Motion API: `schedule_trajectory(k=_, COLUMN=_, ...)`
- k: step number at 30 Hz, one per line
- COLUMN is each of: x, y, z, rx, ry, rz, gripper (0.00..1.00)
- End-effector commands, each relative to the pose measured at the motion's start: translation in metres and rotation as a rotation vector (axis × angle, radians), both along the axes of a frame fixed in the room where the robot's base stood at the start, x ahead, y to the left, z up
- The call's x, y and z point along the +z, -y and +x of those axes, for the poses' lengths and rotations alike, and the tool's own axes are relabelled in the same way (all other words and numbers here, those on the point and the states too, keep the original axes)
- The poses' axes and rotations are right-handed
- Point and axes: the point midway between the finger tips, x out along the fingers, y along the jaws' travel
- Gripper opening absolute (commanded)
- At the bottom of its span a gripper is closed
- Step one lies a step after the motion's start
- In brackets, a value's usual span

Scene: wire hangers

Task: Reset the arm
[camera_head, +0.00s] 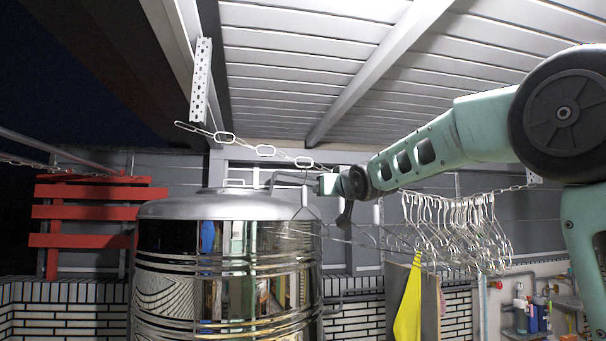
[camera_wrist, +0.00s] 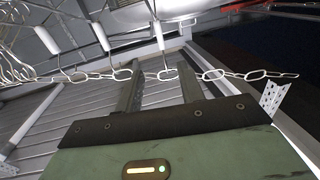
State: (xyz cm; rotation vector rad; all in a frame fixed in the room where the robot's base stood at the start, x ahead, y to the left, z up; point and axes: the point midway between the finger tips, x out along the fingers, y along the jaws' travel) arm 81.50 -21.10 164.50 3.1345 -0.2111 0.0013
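My gripper (camera_head: 344,210) is at the end of my outstretched arm, beside the hanging chain (camera_head: 265,151) and behind the top right of a shiny steel tank. In the wrist view, the two dark fingers of my gripper (camera_wrist: 160,72) stand apart with nothing clamped between them. The chain (camera_wrist: 122,74) runs across beyond the fingertips. A white hook (camera_wrist: 166,74) hangs on it in the gap between the fingers; whether it touches a finger I cannot tell.
Several wire hangers (camera_head: 455,230) hang bunched right of my gripper. The steel tank (camera_head: 228,207) fills the centre left. A red slatted rack (camera_head: 95,215) stands at left, a yellow cloth (camera_head: 409,305) hangs below the hangers, and bottles (camera_head: 532,315) stand at lower right.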

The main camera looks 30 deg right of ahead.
Motion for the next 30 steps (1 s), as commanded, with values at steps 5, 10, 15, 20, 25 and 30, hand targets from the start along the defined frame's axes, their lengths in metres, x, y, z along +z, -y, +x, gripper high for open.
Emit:
schedule_trajectory(k=5, x=0.000, y=-0.001, z=0.000, rx=0.001, ry=-0.001, rz=0.000, gripper=0.38)
schedule_trajectory(k=10, x=-0.021, y=-0.017, z=0.000, rx=0.024, ry=-0.045, rz=0.011, gripper=0.38)
schedule_trajectory(k=15, x=-0.098, y=-0.080, z=-0.010, rx=0.115, ry=-0.226, rz=0.037, gripper=0.38)
schedule_trajectory(k=20, x=-0.186, y=-0.152, z=-0.044, rx=0.224, ry=-0.448, rz=0.039, gripper=0.38)
schedule_trajectory(k=25, x=-0.274, y=-0.218, z=-0.104, rx=0.341, ry=-0.688, rz=0.005, gripper=0.38)
schedule_trajectory(k=30, x=-0.356, y=-0.266, z=-0.185, rx=0.456, ry=-0.932, rz=-0.067, gripper=0.38)
